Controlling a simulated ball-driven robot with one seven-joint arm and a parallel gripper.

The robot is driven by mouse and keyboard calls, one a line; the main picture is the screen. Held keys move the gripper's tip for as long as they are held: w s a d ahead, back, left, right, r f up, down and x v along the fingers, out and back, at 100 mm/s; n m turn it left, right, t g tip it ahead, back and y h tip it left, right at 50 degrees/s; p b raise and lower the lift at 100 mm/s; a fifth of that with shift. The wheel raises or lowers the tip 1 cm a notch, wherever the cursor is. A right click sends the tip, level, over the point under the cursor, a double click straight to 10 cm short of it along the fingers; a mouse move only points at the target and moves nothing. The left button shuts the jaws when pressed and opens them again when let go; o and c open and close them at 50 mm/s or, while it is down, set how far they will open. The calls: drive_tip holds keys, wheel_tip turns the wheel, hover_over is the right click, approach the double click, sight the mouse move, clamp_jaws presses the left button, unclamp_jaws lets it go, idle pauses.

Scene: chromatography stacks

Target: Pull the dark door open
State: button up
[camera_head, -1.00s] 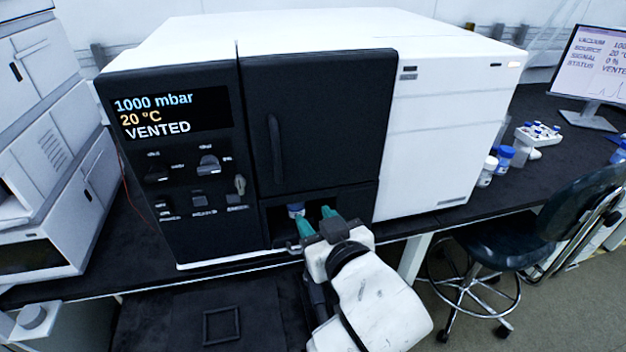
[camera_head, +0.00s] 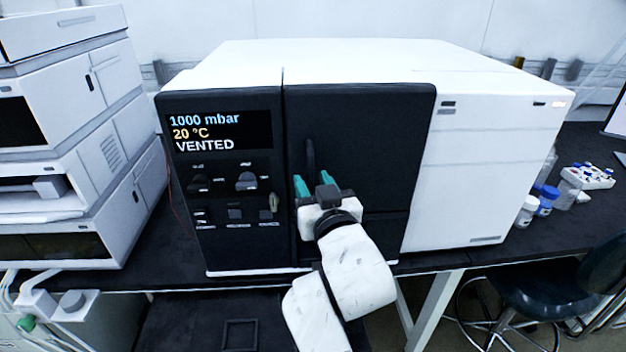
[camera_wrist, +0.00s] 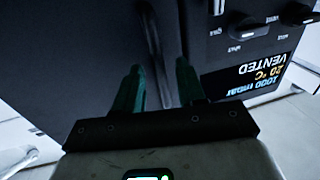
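The dark door (camera_head: 375,140) is flat and closed on the front of the white instrument (camera_head: 490,170). Its dark vertical handle (camera_head: 310,157) is near the door's left edge, with its lower part hidden by my gripper (camera_head: 308,186). The handle also shows in the wrist view (camera_wrist: 153,45). There it runs between the two green fingers of my gripper (camera_wrist: 159,70), which are apart with a gap beside the handle. My gripper is open at the handle's lower part; whether a finger touches it I cannot tell.
The control panel (camera_head: 222,190) left of the door has knobs and a display reading 1000 mbar, 20 °C, VENTED. A stack of white units (camera_head: 70,150) stands left. Small bottles (camera_head: 545,200) stand right on the black bench (camera_head: 530,245). A stool (camera_head: 540,285) is at lower right.

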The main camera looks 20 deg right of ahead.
drive_tip(key=shift+w, duration=0.3)
drive_tip(key=shift+c, duration=0.4)
clamp_jaws()
